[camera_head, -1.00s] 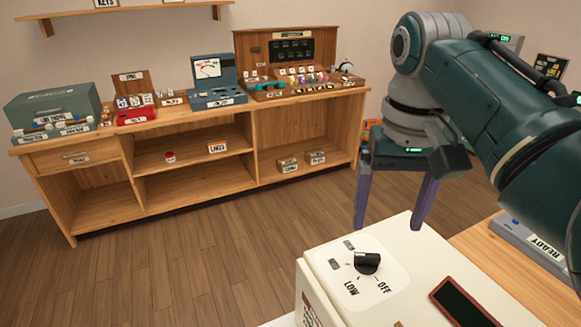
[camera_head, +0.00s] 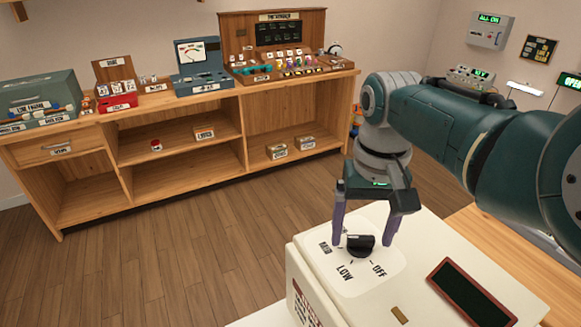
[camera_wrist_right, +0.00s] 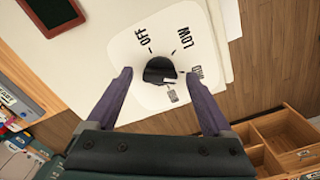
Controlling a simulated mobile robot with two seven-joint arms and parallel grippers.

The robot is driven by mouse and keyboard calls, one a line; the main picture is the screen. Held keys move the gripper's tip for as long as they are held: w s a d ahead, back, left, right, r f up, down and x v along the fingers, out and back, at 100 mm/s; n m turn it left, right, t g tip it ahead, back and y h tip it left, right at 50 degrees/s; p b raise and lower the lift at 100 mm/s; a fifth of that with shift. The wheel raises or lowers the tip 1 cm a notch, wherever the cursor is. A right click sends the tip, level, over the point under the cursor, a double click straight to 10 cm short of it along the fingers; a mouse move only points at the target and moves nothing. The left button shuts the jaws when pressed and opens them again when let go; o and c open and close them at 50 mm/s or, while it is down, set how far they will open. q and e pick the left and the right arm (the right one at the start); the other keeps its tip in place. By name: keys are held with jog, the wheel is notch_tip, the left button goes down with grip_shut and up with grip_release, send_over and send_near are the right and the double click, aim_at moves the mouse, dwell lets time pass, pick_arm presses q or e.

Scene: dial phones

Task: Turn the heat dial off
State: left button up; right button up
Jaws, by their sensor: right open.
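The heat dial is a black knob (camera_head: 361,245) on a white plate on top of a cream box (camera_head: 410,290). Labels around it read OFF, LOW and MID, and another label is partly hidden. The knob also shows in the right wrist view (camera_wrist_right: 160,71), where its white mark lies on the MID side, away from OFF. My right gripper (camera_head: 364,238) is open, its two purple fingers pointing down on either side of the knob. In the right wrist view the fingers (camera_wrist_right: 157,78) stand apart with the knob between and slightly beyond them; no contact shows. My left gripper is not in view.
A dark red-framed panel (camera_head: 470,293) lies on the box near the knob. A wooden table (camera_head: 480,244) adjoins the box. A wooden shelf unit (camera_head: 245,110) with telephone parts stands across the room. Open floor (camera_head: 170,250) lies between.

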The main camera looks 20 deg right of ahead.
jog(key=shift+c, duration=0.2)
jog(key=c, duration=0.3)
grip_shut()
